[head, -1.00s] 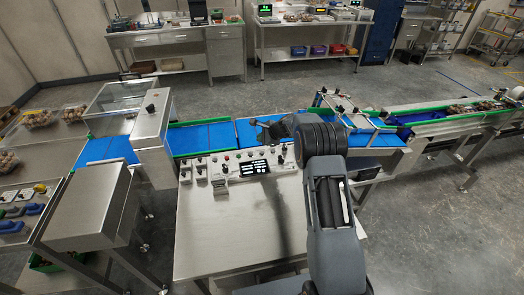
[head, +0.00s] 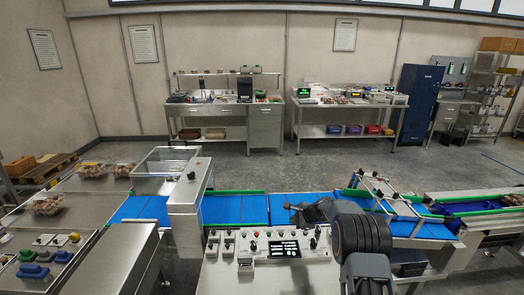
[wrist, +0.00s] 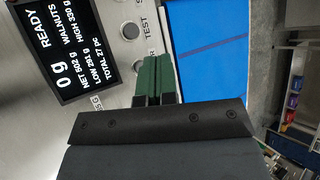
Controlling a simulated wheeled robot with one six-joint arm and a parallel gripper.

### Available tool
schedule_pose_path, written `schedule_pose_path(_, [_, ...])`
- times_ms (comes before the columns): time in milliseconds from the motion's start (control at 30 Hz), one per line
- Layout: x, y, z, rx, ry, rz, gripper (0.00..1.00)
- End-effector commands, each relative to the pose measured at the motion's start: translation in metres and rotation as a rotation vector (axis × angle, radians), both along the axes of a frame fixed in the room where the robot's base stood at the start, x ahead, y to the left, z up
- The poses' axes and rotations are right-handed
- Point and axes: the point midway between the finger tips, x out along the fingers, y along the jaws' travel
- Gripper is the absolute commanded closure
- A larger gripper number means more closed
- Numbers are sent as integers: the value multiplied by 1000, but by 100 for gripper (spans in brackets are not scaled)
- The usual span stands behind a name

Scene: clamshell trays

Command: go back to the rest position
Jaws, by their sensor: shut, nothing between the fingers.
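My gripper (wrist: 153,80) is shut, with its two green fingers side by side and nothing between them. In the wrist view it is over the grey control console, between the lit display (wrist: 62,45) and the blue belt (wrist: 210,60). The display reads 0 g, READY, WALNUTS. In the head view my dark arm rises at the lower right, and its wrist end reaches left above the belt and the console (head: 225,275). The fingertips are hard to make out there.
The blue conveyor (head: 235,210) runs across the front, through a steel machine with a clear cover (head: 168,162). Clear trays of brown goods (head: 45,206) stand on the left table. A frame with green rails (head: 375,190) stands close right of my arm. The floor behind the conveyor is open.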

Motion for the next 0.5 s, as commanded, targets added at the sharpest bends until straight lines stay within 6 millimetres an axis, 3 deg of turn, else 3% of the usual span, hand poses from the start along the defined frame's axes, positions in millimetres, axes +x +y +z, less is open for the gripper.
schedule_pose_path(100, [-34, 2, -30, -87, 53, 142, 100])
schedule_pose_path(167, [-59, 2, -29, -155, 68, 254, 100])
schedule_pose_path(500, [-186, 4, 43, -476, 37, 792, 100])
